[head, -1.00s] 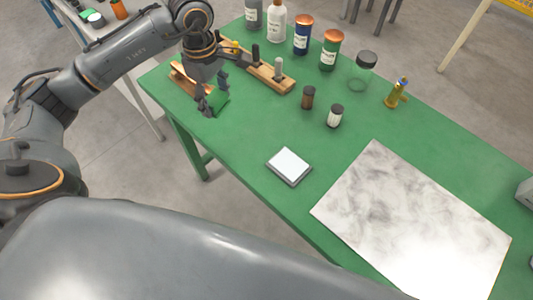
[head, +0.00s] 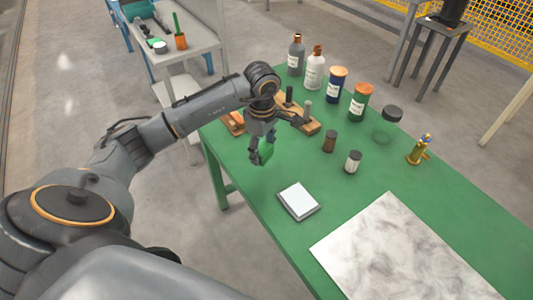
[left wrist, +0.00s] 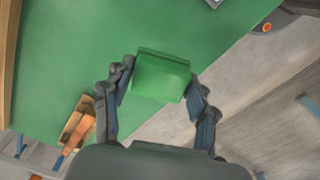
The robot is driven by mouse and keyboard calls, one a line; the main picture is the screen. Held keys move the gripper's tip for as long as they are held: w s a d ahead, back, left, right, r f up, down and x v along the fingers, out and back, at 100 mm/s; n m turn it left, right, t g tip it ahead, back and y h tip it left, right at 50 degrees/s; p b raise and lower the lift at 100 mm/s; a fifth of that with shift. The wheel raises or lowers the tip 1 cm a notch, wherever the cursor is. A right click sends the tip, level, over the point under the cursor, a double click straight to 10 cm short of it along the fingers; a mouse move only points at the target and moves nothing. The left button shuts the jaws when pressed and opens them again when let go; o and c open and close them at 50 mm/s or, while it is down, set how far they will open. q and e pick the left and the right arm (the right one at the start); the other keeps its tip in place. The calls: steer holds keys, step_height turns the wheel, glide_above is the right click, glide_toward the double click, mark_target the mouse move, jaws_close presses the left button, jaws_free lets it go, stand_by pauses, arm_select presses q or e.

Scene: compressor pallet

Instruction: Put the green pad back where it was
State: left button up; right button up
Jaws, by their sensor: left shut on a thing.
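The green pad (head: 267,151) is a small green block. My left gripper (head: 259,157) is shut on it near the left edge of the green table (head: 255,195). In the left wrist view the pad (left wrist: 161,76) sits between the two dark fingers of the left gripper (left wrist: 158,95), with the table top and the floor beyond its edge behind it. I cannot tell how far it is above the table. An orange-brown wooden piece (head: 235,122) is just behind the gripper, partly hidden by my arm; it also shows in the left wrist view (left wrist: 77,123). My right gripper is not in view.
A wooden block with dark and grey pegs (head: 305,121) stands behind the gripper. Bottles and jars (head: 337,85) line the back, with two small vials (head: 353,162) in front. A scale (head: 298,201) and a marble slab (head: 395,255) lie nearer. The table between gripper and scale is clear.

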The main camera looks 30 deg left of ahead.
mark_target(266, 150)
arm_select(q)
steer(key=w+f, duration=0.1)
steer(key=f, duration=0.1)
steer(key=w+f, duration=0.1)
steer(key=shift+w+a+f, duration=0.1)
steer(key=shift+w+a, duration=0.2)
step_height(266, 150, down, 2)
steer(key=shift+f+p, duration=0.1)
steer(key=shift+p, duration=0.65)
steer(key=shift+f, duration=0.45)
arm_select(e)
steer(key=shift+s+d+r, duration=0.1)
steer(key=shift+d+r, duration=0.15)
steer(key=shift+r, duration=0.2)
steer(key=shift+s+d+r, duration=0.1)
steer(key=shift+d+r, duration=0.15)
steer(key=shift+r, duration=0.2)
arm_select(q)
steer(key=shift+f, duration=0.15)
steer(key=o, duration=1.1)
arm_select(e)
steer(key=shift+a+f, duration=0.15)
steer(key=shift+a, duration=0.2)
